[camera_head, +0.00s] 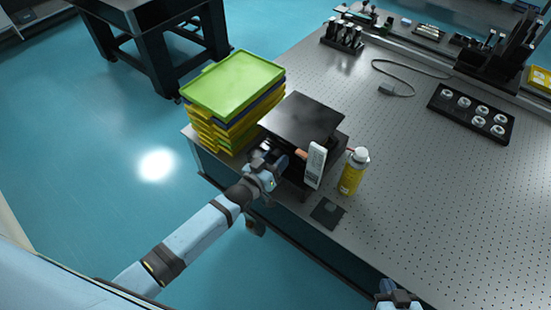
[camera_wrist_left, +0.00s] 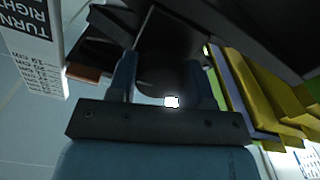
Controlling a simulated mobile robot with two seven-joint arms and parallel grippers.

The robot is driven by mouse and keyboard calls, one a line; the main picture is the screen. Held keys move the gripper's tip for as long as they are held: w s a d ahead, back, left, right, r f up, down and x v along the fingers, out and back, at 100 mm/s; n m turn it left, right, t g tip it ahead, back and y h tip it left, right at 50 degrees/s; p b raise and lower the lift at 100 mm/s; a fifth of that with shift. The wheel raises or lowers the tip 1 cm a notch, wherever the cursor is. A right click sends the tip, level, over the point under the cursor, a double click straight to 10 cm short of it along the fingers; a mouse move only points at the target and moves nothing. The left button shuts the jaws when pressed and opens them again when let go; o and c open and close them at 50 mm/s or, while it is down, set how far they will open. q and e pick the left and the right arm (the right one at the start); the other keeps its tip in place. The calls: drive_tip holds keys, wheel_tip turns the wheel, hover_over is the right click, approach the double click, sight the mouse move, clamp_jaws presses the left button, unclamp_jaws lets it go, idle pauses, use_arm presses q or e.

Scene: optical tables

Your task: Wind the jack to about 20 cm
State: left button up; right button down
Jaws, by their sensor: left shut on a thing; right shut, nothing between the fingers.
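The black jack (camera_head: 302,118) stands near the table's front left edge, its flat top plate raised above the table. My left gripper (camera_head: 279,163) is at the jack's front side. In the left wrist view, its two fingers (camera_wrist_left: 166,85) are shut on a dark round knob (camera_wrist_left: 168,50) of the jack. A white card (camera_head: 315,165) stands at the jack's front right; in the left wrist view the card (camera_wrist_left: 38,50) reads "TURN RIGHT" above a cm list. The jack's height reading cannot be made out. My right gripper (camera_head: 398,299) is shut and empty at the bottom edge.
A stack of yellow and blue trays with a green top tray (camera_head: 234,84) stands left of the jack. A yellow bottle (camera_head: 353,171) and a small dark plate (camera_head: 327,212) are to its right.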

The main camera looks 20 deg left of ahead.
idle(0.4)
use_arm(q)
drive_tip(key=o, duration=0.9)
drive_tip(key=shift+s, duration=0.1)
drive_tip(key=b+v, duration=0.2)
drive_tip(key=v, duration=1.1)
drive_tip(key=shift+s+a, duration=0.1)
drive_tip(key=shift+s, duration=0.25)
drive_tip(key=s+f+g+y, duration=0.1)
drive_tip(key=s+g, duration=0.1)
drive_tip(key=s, duration=0.2)
drive_tip(key=s+d+f+m+g+y+p, duration=0.1)
drive_tip(key=s+f+g, duration=0.1)
drive_tip(key=s, duration=0.1)
drive_tip(key=s+f+m+g+y, duration=0.1)
drive_tip(key=s+f+g, duration=0.1)
drive_tip(key=s, duration=0.2)
drive_tip(key=shift+s+d+f, duration=0.15)
drive_tip(key=shift+s+d, duration=0.05)
drive_tip(key=shift+s, duration=0.1)
